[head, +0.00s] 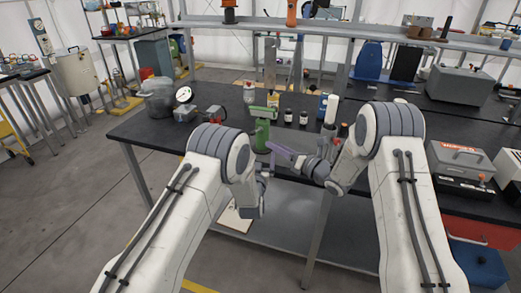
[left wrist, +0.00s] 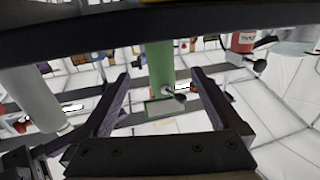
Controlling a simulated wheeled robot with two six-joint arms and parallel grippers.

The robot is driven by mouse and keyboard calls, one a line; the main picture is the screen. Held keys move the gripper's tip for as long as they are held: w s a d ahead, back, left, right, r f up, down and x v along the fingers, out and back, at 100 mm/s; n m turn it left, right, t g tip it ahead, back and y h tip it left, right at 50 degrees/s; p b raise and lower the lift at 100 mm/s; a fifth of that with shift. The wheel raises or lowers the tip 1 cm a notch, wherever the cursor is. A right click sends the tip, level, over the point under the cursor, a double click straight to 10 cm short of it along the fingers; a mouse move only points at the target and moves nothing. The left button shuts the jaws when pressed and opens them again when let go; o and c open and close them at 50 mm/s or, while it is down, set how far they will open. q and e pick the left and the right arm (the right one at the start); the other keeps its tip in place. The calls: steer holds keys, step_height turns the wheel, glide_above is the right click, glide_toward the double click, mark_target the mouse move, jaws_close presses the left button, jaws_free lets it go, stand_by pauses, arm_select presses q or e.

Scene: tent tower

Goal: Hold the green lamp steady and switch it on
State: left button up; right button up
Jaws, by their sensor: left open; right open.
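The green lamp (head: 262,135) stands upright near the front edge of the dark workbench, with a wider green head on a green column. In the left wrist view its green column (left wrist: 160,62) shows between the fingers of my open left gripper (left wrist: 160,78); I cannot tell how deep it sits between them. In the head view my left gripper (head: 268,165) is low in front of the lamp, partly hidden by my own arm. My right gripper (head: 283,152), with purple fingers, is open and points left towards the lamp, just right of it. The lamp's switch is not clear.
A grey toolbox (head: 460,158) stands at the right. The bench's front left corner is clear.

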mark_target(262, 143)
arm_select(q)
steer(key=w, duration=0.6)
steer(key=w+d, duration=0.1)
steer(key=w, duration=0.2)
steer(key=shift+w, duration=0.15)
